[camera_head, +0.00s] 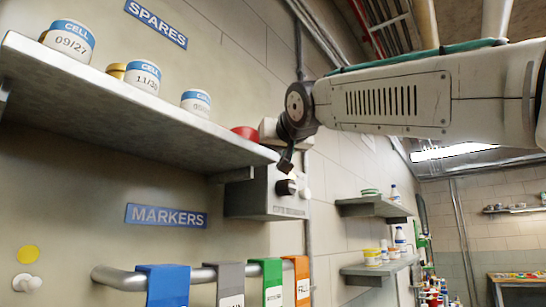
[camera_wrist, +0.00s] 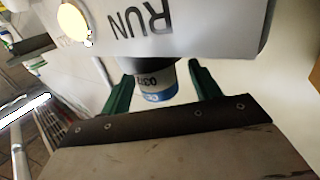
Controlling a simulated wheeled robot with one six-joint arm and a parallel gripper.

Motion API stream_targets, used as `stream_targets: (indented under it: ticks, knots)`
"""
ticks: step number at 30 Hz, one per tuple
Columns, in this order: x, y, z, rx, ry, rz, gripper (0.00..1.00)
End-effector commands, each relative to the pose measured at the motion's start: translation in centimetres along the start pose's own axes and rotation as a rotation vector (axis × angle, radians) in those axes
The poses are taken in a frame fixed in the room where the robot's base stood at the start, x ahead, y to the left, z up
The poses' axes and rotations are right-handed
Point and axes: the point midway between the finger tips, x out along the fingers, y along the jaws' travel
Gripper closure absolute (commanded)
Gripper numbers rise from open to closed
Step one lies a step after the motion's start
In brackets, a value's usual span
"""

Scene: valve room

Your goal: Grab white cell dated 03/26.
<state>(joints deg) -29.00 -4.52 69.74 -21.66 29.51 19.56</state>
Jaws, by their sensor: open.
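In the wrist view a white cell (camera_wrist: 155,82) with a blue band shows a partly visible date, which seems to begin 03/2. It sits by a pale panel marked RUN. My gripper (camera_wrist: 160,75) is open, with one green finger on each side of the cell and small gaps between. Cells dated 09/27 (camera_head: 68,46) and 11/30 (camera_head: 143,77) stand on the shelf, with another cell (camera_head: 196,103) whose date is unclear.
The grey shelf (camera_head: 120,112) under the SPARES sign (camera_head: 156,22) ends near the wall box. A red round item (camera_head: 244,132) lies at its end. A rail (camera_head: 205,274) with coloured tags runs below. More shelves (camera_head: 374,207) stand farther back.

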Motion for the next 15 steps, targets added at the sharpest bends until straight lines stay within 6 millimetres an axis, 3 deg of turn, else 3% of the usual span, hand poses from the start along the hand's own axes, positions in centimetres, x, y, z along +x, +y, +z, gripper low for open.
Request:
stream_targets:
  ticks: [8,13,15]
  knots:
    - [0.38,0.22,-0.03,0.001,0.001,0.003,0.38]
    - [0.37,0.28,-0.03,0.001,0.001,0.003,0.85]
    - [0.36,0.3,-0.03,0.001,0.001,0.004,0.86]
